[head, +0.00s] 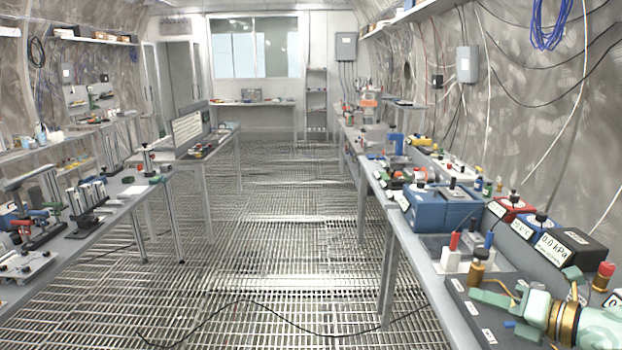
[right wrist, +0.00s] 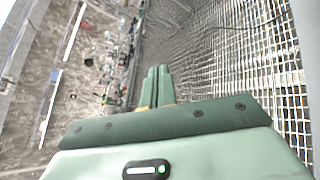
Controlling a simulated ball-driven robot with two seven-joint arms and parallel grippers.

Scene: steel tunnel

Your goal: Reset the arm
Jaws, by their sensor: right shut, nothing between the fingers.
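My right gripper (head: 492,298) is pale green and comes in at the lower right of the head view, over the near end of the right bench (head: 408,238). In the right wrist view its two green fingers (right wrist: 158,86) lie together, shut, with nothing between them. My left gripper does not show in either view.
The right bench holds blue boxes (head: 428,207), a black meter reading 0.0 kPa (head: 566,248) and small coloured-top parts close to my right gripper. A left bench (head: 112,206) carries clamps and tools. The grated floor (head: 270,240) between is open, with a black cable across it.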

